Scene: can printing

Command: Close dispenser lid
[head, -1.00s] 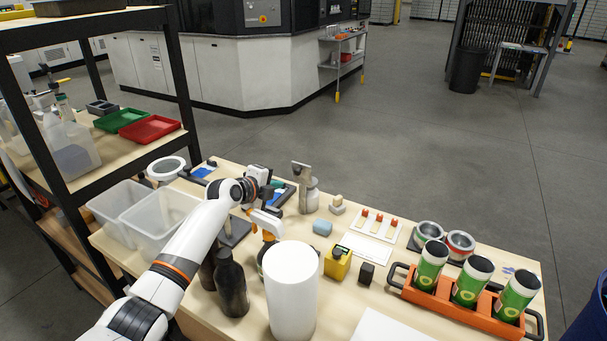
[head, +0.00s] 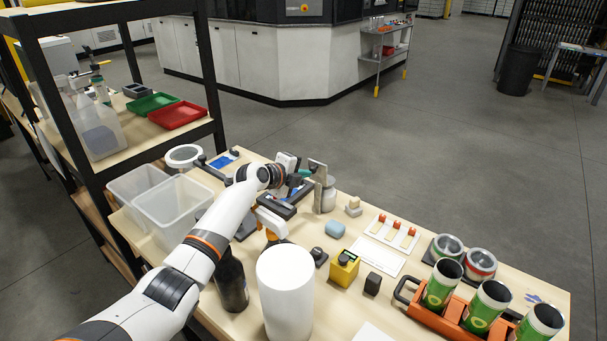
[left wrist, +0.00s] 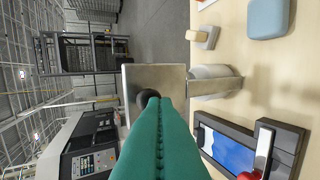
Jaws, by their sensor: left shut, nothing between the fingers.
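The dispenser (head: 327,200) is a pale metal container on the table, just right of my left gripper. Its lid (head: 317,171) is a flat grey plate standing raised at the container's top, so it is open. In the left wrist view the lid (left wrist: 170,78) shows as a metal plate with a dark knob beside the fingertips, and the container (left wrist: 212,82) lies to its right. My left gripper (head: 304,175) has teal fingers, shut and empty, close to the lid. I cannot tell whether they touch it. My right gripper is out of view.
A framed blue-and-white item (left wrist: 235,150) lies near the dispenser. A blue block (head: 334,230), a white cylinder (head: 286,290) and an orange carrier with green cans (head: 412,318) stand nearer me. Floor beyond the table is open.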

